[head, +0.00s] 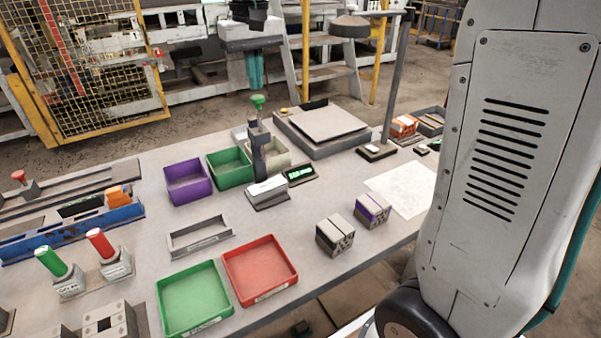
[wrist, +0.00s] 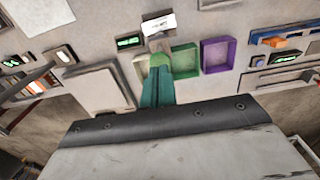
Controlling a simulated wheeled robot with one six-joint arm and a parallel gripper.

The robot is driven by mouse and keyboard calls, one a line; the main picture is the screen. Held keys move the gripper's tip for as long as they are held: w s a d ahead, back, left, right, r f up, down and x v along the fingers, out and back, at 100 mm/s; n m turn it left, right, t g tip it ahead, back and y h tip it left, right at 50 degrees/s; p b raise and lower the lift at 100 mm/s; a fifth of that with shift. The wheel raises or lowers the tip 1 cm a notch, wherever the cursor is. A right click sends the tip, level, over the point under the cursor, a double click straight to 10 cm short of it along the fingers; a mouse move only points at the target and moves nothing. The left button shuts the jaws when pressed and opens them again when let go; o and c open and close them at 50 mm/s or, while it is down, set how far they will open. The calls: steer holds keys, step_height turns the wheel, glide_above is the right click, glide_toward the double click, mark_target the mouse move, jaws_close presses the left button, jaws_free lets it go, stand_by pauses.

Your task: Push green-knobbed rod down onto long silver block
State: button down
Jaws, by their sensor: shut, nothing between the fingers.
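The green-knobbed rod (head: 258,101) stands upright in a dark press stand (head: 259,140), its knob at the top. The long silver block (head: 266,187) lies at the foot of the stand and also shows in the wrist view (wrist: 158,25). My gripper (head: 256,88) points down with its teal fingers shut and empty, close above the knob in the head view. In the wrist view the fingertips (wrist: 158,68) overlap the green knob (wrist: 160,59). I cannot tell whether they touch it. The rod's lower end is hidden by the stand.
A green display (head: 300,173) sits right of the block. Purple (head: 187,182) and green (head: 230,167) bins stand left of the press, and a flat scale-like platform (head: 322,125) behind right. Red (head: 260,270) and green (head: 195,299) trays lie in front. Space above the knob is otherwise clear.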

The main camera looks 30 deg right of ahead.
steer(key=shift+f, duration=0.15)
stand_by(0.3)
step_height(320, 180, down, 8)
steer(key=shift+f, duration=0.15)
stand_by(2.3)
stand_by(0.6)
steer(key=shift+r, duration=3.55)
steer(key=shift+s+f, duration=0.1)
steer(key=shift+f, duration=0.15)
steer(key=s+d+f, duration=0.1)
steer(key=s+f, duration=0.2)
steer(key=s, duration=1.2)
steer(key=s+d+f+t, duration=0.1)
steer(key=s+d+f, duration=0.1)
steer(key=s, duration=1.3)
steer(key=shift+f, duration=0.55)
